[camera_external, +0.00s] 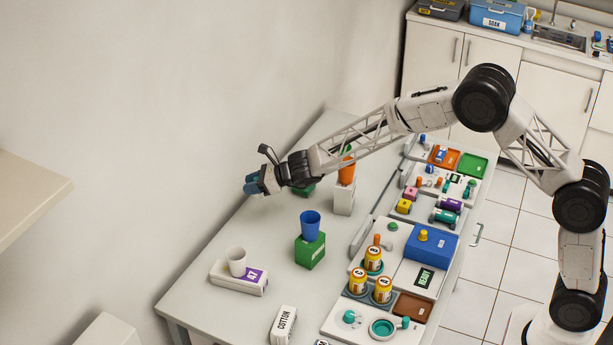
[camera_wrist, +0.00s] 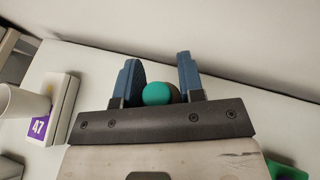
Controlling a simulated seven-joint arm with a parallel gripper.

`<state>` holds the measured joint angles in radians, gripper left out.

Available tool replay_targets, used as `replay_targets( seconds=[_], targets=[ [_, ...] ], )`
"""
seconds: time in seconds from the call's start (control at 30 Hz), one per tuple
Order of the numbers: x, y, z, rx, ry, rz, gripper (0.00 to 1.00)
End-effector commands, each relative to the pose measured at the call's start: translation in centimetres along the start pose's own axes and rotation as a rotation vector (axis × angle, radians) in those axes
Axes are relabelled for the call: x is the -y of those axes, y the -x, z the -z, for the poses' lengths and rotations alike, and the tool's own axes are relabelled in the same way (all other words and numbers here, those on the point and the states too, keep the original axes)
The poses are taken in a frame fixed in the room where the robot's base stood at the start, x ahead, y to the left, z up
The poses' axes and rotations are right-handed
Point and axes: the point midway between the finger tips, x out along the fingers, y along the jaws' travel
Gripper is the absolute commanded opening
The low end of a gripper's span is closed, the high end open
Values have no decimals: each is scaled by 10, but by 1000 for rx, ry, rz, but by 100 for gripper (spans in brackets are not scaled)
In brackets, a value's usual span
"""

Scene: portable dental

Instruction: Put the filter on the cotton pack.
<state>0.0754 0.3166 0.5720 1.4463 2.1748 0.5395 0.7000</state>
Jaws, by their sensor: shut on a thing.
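My gripper (camera_external: 252,186) is high over the far left edge of the table, its blue fingers (camera_wrist: 160,80) shut on a small teal round piece (camera_wrist: 157,93) with a darker part beside it. This piece may be the filter; its full shape is hidden by the fingers and gripper body. The cotton pack (camera_external: 284,324), a white box marked COTTON, lies at the near edge of the table, well below and apart from my gripper in the external view. The cotton pack is not recognisable in the wrist view.
A white cup (camera_external: 236,261) stands on a white box (camera_external: 236,280) with a purple 47 label. A blue cup (camera_external: 310,224) stands on a green box (camera_external: 310,252). An orange cup (camera_external: 347,170) tops a white box (camera_external: 344,199). Trays with bottles (camera_external: 373,259) line the right side.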

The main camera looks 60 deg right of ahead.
Motion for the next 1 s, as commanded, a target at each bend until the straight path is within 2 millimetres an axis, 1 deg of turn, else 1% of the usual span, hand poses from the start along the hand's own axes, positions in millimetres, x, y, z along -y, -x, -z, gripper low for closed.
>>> replay_targets(
  seconds=[0.03, 0.3, 0.37, 0.47, 0.57, 0.67, 0.7, 0.77, 0.8, 0.87, 1.0],
  targets=[
    [0, 3, -8, 2, 3, 0, 14],
    [0, 20, -49, 3, 2, 0, 14],
    [-14, 22, -44, -1, 9, -18, 14],
    [-34, 28, -44, -1, 27, -48, 14],
    [-58, 35, -43, 0, 46, -83, 14],
    [-90, 45, -40, -1, 70, -130, 14],
    [-103, 50, -39, -2, 80, -150, 14],
    [-124, 58, -36, -1, 95, -182, 14],
    [-139, 64, -34, -2, 107, -205, 14],
    [-160, 73, -30, -2, 121, -238, 14],
    [-208, 96, -22, -2, 157, -317, 14]
  ],
)
